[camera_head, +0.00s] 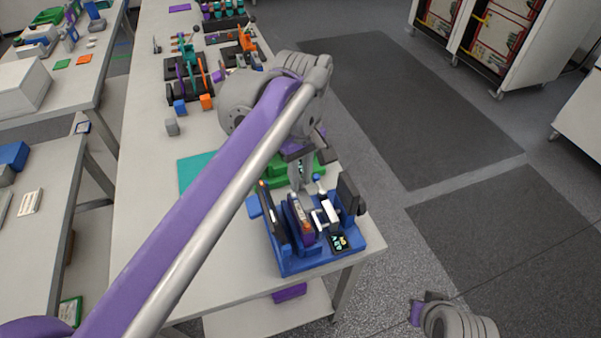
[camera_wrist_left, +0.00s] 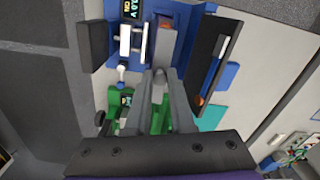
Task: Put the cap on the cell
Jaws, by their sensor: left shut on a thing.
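My left gripper (camera_head: 303,180) points down over the back of the blue cycler station (camera_head: 303,262). In the left wrist view its two grey fingers (camera_wrist_left: 160,100) are shut on a small grey rounded thing, perhaps the cap; its shape is mostly hidden. Just beyond the fingertips, a grey upright block with an orange-red end (camera_wrist_left: 165,42), perhaps the cell, stands in the station. In the head view a block with purple and orange parts (camera_head: 302,220) stands there. I cannot tell whether the held thing touches it. Part of my right gripper (camera_head: 416,311) shows at the lower right; its fingers are unclear.
A dark upright plate (camera_wrist_left: 207,58) and a white clamp with a lever (camera_wrist_left: 122,74) flank the block. A green station (camera_head: 318,163) stands close behind. The bench (camera_head: 215,285) is clear left of the blue station. More stations (camera_head: 190,75) stand farther back.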

